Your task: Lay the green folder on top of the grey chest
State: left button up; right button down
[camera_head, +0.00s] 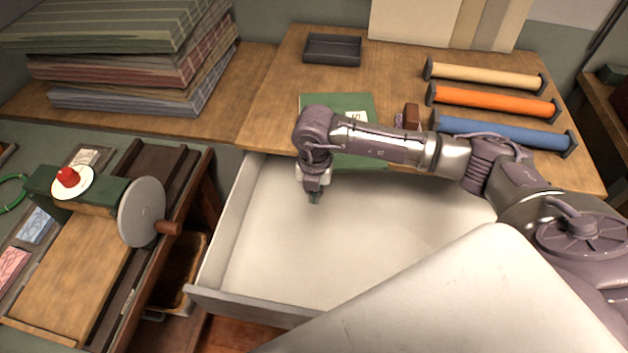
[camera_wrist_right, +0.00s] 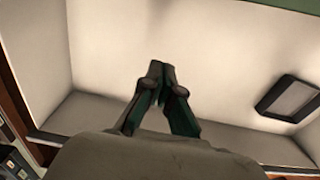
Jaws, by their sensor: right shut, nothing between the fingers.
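The green folder (camera_head: 345,104) lies flat on the wooden table top, partly hidden behind my right forearm. A white label shows on it. A green edge (camera_wrist_right: 275,4), likely the folder's, shows at the top of the right wrist view. My right gripper (camera_head: 314,197) points down over the open pale drawer (camera_head: 390,225), in front of the folder and apart from it. Its fingertips (camera_wrist_right: 160,75) are together and empty. I cannot tell for certain which thing is the grey chest. My left gripper is not in view.
Cream, orange (camera_head: 493,100) and blue rolls lie at the right of the table top. A dark tray (camera_head: 332,50) stands at the back. Stacked cloth-like sheets (camera_head: 125,50) stand at the left. A bench device with a disc (camera_head: 141,212) stands left of the drawer.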

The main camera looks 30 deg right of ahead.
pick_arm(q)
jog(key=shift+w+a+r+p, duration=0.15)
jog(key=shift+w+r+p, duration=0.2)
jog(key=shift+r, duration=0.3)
pick_arm(e)
jog(key=shift+w+d+r, duration=0.15)
jog(key=shift+w+d, duration=0.75)
jog(key=shift+w, duration=0.3)
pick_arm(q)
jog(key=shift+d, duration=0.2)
pick_arm(e)
jog(key=w+d+b, duration=0.2)
jog(key=w+b, duration=0.1)
jog(key=w+d+b, duration=0.1)
jog(key=shift+w+d+f, duration=0.25)
jog(key=shift+w, duration=0.1)
jog(key=shift+w+d+r, duration=0.2)
jog(key=shift+w+d, duration=0.05)
jog(key=shift+w, duration=0.1)
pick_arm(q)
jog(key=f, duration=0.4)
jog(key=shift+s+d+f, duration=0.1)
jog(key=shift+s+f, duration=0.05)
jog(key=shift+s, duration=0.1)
pick_arm(e)
jog(key=shift+s+r, duration=0.1)
